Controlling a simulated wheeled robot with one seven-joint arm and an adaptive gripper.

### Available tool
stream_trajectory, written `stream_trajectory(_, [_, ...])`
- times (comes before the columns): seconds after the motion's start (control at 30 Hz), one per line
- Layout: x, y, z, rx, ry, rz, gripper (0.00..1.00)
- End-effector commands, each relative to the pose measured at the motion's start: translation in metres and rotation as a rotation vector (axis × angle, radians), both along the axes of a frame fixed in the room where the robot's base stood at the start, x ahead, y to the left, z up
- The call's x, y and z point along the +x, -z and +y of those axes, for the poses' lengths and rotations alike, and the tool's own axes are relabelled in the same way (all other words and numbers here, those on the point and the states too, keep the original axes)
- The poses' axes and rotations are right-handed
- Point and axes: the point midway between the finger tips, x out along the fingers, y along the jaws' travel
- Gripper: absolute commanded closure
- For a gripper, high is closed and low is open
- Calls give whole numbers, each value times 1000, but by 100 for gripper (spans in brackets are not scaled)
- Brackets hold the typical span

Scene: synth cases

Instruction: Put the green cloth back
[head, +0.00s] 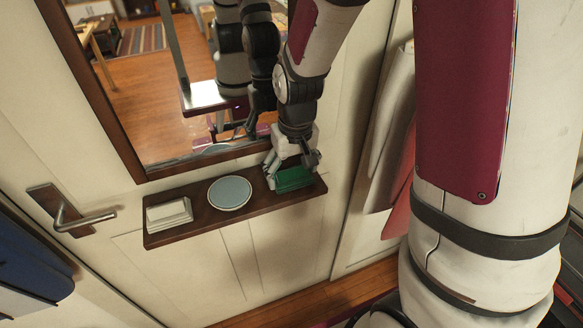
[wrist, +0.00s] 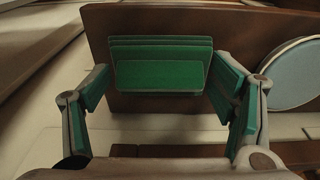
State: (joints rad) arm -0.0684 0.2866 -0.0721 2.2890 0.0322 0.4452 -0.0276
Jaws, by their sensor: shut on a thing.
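The green cloth (head: 294,180) is a folded dark green block at the right end of the narrow wooden shelf (head: 266,203). It also shows in the wrist view (wrist: 160,75) as a layered green stack between the fingers, with the brown shelf behind it. My gripper (head: 291,172) points down over the shelf's right end and is shut on the cloth, one finger at each side. Whether the cloth rests on the shelf or is just above it, I cannot tell.
A round pale blue plate (head: 229,192) lies mid-shelf, left of the cloth. A cream stack (head: 168,215) stands at the shelf's left end. A dark-framed mirror (head: 160,105) hangs just above the shelf. A door handle (head: 75,213) is at left, and garments (head: 393,130) hang at right.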

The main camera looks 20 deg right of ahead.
Motion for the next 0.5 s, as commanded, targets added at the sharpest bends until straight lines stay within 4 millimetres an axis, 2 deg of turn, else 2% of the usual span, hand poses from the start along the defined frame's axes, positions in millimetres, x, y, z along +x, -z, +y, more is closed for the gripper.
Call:
stream_trajectory(0.27, [0,1,0,0,0,-1,45])
stream_trajectory(0.3, [0,1,0,0,0,-2,18])
stream_trajectory(0.37, [0,1,0,0,0,-2,4])
stream_trajectory(0.5, [0,1,0,0,0,-1,2])
